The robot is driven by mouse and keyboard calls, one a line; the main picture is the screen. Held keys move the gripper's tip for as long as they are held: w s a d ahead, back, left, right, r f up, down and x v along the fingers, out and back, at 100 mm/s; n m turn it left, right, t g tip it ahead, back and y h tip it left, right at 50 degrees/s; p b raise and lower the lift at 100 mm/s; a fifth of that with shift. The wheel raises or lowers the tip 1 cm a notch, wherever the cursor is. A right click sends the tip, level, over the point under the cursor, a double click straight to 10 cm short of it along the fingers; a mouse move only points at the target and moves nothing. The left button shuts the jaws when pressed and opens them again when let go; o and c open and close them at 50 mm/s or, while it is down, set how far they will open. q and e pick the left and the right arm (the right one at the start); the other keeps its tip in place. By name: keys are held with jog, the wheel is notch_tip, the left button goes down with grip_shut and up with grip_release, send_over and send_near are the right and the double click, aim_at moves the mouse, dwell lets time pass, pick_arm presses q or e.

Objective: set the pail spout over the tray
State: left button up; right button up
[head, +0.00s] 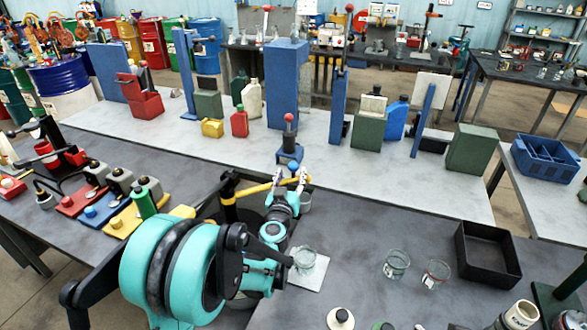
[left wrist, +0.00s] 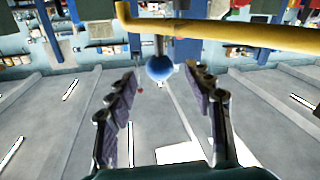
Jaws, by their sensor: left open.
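My left gripper (head: 290,180) is open, its two fingers apart on either side of a blue ball knob (head: 293,167). In the left wrist view the knob (left wrist: 159,68) is between and beyond the fingertips (left wrist: 160,88), with no visible contact. A yellow bar (head: 257,188) runs from a black post to the gripper; it crosses the top of the left wrist view (left wrist: 230,35). A small grey vessel (head: 306,201), perhaps the pail, is mostly hidden behind the gripper; I cannot make out its spout. An empty black square tray (head: 487,273) stands at the right. My right gripper is not in view.
A glass jar (head: 305,261) on a white pad and two more glasses (head: 396,264) (head: 436,275) stand near the tray. Colored pump blocks (head: 128,220) are at left. Blue posts, cans and bottles line the pale table behind. Dark tabletop is free between glasses and tray.

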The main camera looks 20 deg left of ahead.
aim_at(292, 170)
pick_arm(q)
jog(key=w, duration=0.5)
jog(key=shift+a+b, duration=0.4)
grip_shut()
